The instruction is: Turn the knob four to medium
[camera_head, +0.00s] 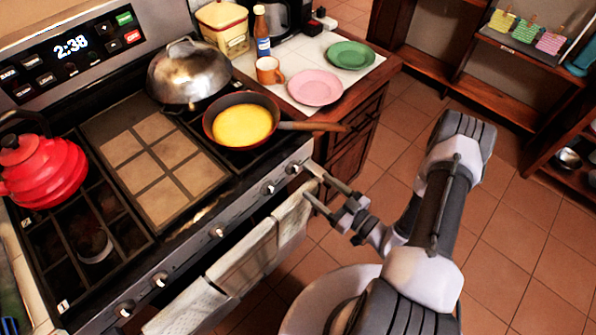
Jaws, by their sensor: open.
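A row of small metal knobs runs along the stove's front panel (190,255). From left to right they are a first knob (125,309), a second knob (160,280), a third knob (217,232), a fourth knob (268,188) and a last knob (294,168). I cannot read their numbers or settings, so which one is called four is unclear. My gripper (309,182) is open and empty, its two fingers pointing left toward the panel's right end. The last knob is just left of the upper fingertip; I see no clear contact.
A pan (217,140) of yellow food sits on the right burner, its handle (312,127) jutting over the counter. A domed metal lid (188,75) and a red kettle (42,168) are on the stove. Towels (245,258) hang below the knobs. Tiled floor (520,230) at right is clear.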

